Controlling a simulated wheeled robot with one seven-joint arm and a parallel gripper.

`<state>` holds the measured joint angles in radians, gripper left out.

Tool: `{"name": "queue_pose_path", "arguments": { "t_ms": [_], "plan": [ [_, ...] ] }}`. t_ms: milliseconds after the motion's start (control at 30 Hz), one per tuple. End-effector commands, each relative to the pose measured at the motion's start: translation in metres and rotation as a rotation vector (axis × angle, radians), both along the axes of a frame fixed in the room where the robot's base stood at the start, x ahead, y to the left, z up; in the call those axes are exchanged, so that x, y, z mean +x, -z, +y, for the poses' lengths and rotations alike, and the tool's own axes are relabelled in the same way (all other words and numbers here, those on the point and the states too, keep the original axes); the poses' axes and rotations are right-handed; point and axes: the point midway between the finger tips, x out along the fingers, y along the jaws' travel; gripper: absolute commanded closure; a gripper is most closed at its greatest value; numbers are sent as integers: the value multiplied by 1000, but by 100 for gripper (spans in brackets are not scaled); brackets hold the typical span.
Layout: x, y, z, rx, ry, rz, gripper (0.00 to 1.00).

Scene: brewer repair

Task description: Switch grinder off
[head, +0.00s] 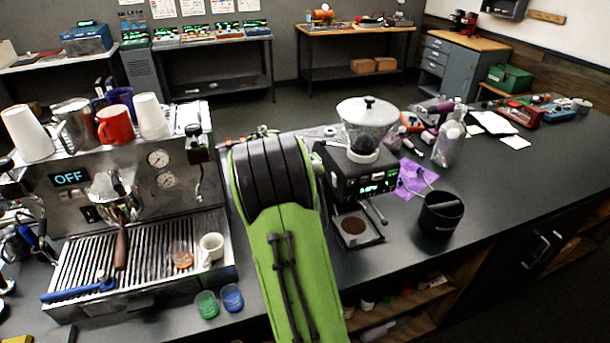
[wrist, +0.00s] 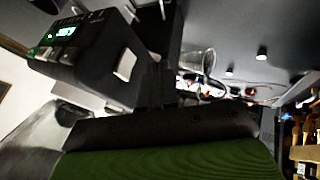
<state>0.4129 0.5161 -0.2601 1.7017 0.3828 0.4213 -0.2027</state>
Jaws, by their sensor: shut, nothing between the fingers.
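The grinder (head: 345,185) is a dark box with a clear, lidded hopper (head: 366,124) on top. It stands on the counter right of the espresso machine. Its front display (head: 378,187) is lit, but I cannot read it surely. In the wrist view the grinder (wrist: 92,62) appears tilted at the upper left, with its lit display (wrist: 66,32) and a pale rectangular part (wrist: 126,65) on its side, which may be the switch. My gripper (wrist: 166,45) is shut and empty, close beside that side; contact cannot be told. In the head view my green arm hides it.
The espresso machine (head: 130,165), its display reading OFF, stands left of my arm, with cups on top. A black knock container (head: 440,213) and clear bottle (head: 447,142) stand right of the grinder. Small green (head: 206,304) and blue (head: 232,298) cups sit near the front edge.

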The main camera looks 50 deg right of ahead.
Motion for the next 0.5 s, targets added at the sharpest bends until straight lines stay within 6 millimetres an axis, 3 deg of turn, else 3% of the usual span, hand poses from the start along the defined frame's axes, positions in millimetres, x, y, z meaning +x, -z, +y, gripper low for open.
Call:
{"name": "queue_pose_path", "arguments": {
  "t_ms": [200,500],
  "plan": [
    [-15,-9,-24,-4,4,-4,100],
    [-16,-8,-26,-3,2,-3,100]
  ]
}}
